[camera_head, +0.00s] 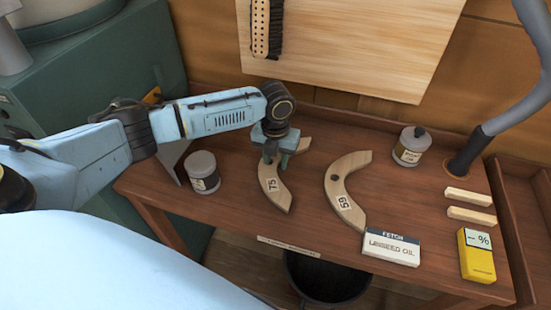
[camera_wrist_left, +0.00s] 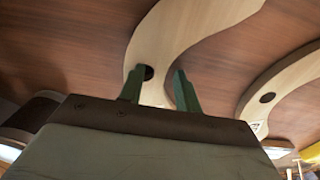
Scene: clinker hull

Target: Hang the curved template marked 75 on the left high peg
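The curved wooden template marked 75 (camera_head: 273,189) lies flat on the brown bench, left of a similar template marked 59 (camera_head: 343,190). My left gripper (camera_head: 275,160) is low over the middle of template 75 and hides part of it. In the left wrist view its green fingers (camera_wrist_left: 160,88) are spread, with the template's pale wood and dark hole (camera_wrist_left: 148,72) between and just beyond them. I cannot tell whether the fingers touch the wood. The left high peg does not show in either view. My right gripper is not in view.
A pale board (camera_head: 350,45) with a holed strip (camera_head: 260,27) is behind the bench. A grey-lidded jar (camera_head: 204,172) stands left of the gripper, another jar (camera_head: 411,146) to the right. A linseed oil box (camera_head: 391,246), wooden strips (camera_head: 470,205) and a yellow meter (camera_head: 477,255) occupy the right.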

